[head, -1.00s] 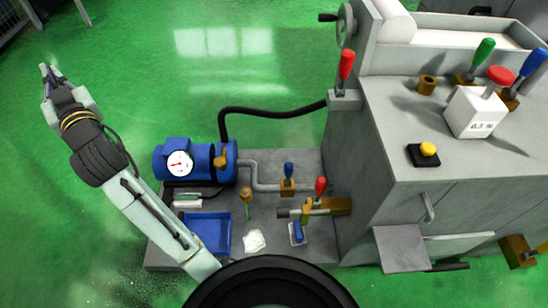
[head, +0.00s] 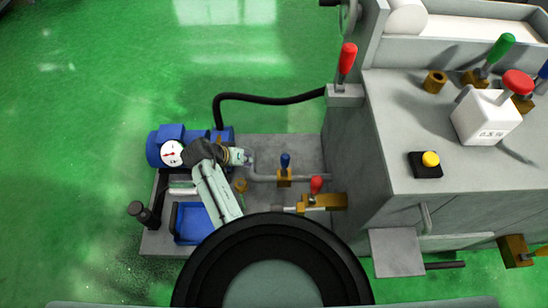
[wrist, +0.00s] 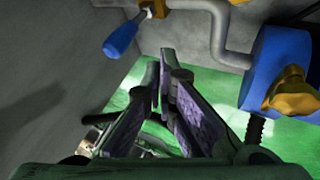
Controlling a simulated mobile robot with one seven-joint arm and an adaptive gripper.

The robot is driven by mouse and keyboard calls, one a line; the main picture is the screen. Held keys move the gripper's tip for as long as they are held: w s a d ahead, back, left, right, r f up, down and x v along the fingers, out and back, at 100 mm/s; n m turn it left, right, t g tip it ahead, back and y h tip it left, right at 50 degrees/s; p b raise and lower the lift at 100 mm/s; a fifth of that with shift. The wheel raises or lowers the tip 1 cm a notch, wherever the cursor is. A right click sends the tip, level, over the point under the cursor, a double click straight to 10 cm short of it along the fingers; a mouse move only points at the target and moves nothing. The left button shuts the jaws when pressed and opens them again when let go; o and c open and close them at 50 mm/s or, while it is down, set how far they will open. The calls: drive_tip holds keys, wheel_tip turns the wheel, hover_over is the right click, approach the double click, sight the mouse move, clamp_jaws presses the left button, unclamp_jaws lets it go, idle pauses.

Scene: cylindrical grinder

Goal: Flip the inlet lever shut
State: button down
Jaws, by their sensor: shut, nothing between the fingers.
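A blue-handled lever (head: 285,160) stands upright on a brass valve (head: 284,178) on the grey pipe. A red-handled lever (head: 316,185) is on another brass valve (head: 325,201) nearer me. I cannot tell from the pictures which is the inlet lever. My gripper (head: 248,157) is beside the blue pump, left of the blue lever and apart from it. In the wrist view a blue lever handle (wrist: 121,36) slants at upper left, beyond the fingertips. My gripper (wrist: 160,62) is shut there, with nothing seen between the fingers.
The blue pump (head: 166,140) with its gauge (head: 172,153) is at left; its body and yellow knob (wrist: 290,92) are close on the wrist view's right. A blue tray (head: 190,224) lies partly under my arm. The grey machine (head: 365,165) bounds the right.

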sight(285, 166)
idle(0.3)
drive_tip(key=w+d+f+p, duration=0.1)
drive_tip(key=w+d+f, duration=0.2)
drive_tip(key=d+f, duration=0.5)
drive_tip(key=shift+w+d, duration=0.3)
drive_tip(key=shift+w, duration=0.05)
drive_tip(key=shift+d+r, duration=0.1)
drive_tip(key=shift+r, duration=0.05)
drive_tip(key=shift+d+r+y+p, duration=0.1)
drive_tip(key=shift+d+y+p, duration=0.2)
drive_tip(key=shift+p, duration=0.25)
